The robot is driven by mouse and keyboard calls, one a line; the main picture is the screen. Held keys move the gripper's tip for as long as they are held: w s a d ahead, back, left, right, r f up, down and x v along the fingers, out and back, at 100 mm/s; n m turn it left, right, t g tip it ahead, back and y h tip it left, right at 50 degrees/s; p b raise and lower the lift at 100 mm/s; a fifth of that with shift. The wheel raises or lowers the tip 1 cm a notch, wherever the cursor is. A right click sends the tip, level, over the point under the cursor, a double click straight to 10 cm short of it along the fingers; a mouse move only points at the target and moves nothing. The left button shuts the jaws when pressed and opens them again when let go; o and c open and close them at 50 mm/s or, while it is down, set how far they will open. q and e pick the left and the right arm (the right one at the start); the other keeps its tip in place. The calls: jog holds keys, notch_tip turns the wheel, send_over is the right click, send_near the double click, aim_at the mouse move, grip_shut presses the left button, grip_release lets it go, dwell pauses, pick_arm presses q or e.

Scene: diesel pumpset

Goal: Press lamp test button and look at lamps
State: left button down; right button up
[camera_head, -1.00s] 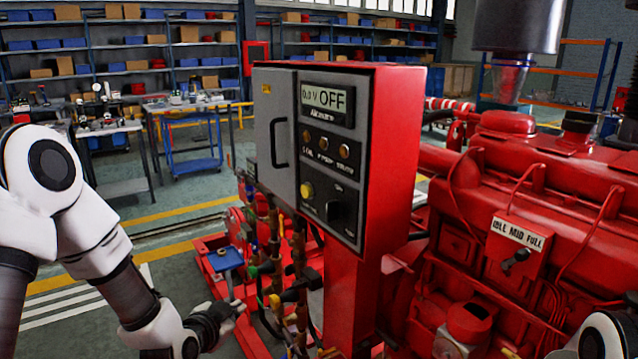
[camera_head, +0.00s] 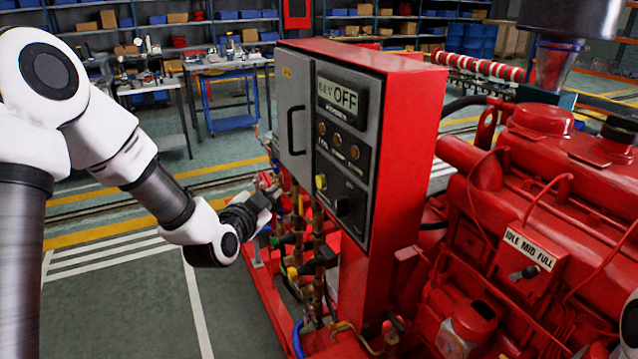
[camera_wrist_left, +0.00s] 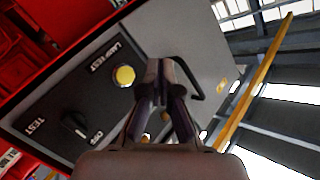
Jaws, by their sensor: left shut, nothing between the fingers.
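The red control box (camera_head: 400,150) has a grey front with a display reading OFF (camera_head: 340,97). Below the display is a row of 3 lamps (camera_head: 338,141), which look dull amber. The yellow lamp test button (camera_head: 321,182) sits below them, left of a black rotary knob (camera_head: 343,206). In the left wrist view the button (camera_wrist_left: 124,76) is beside the label LAMP TEST, and the knob (camera_wrist_left: 75,124) is near TEST and OFF. My left gripper (camera_head: 262,199) is shut and empty, left of the box and slightly lower than the button, apart from it. My right gripper is out of view.
The red engine (camera_head: 540,200) with an IDLE MID FULL lever plate (camera_head: 529,247) stands right of the box. Pipes and valves (camera_head: 318,250) hang below the box front. A black door handle (camera_head: 296,130) sticks out from the grey door. Floor at left is clear.

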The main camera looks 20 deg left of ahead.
pick_arm(q)
jog(key=w+d, duration=0.5)
jog(key=shift+w, duration=0.2)
dwell(1.3)
jog(key=shift+w+d, duration=0.3)
jog(key=shift+w, duration=0.05)
jog(key=shift+w+d, duration=0.25)
jog(key=shift+w, duration=0.05)
dwell(0.7)
jog(key=shift+s+a+b, duration=0.1)
jog(key=shift+b, duration=0.2)
jog(key=shift+s+a, duration=0.45)
jog(key=shift+s, duration=0.1)
jog(key=s+a, duration=0.1)
jog(key=s, duration=0.1)
jog(key=s+a, duration=0.1)
jog(key=a, duration=0.1)
jog(key=shift+s+a, duration=0.15)
jog(key=shift+s, duration=0.2)
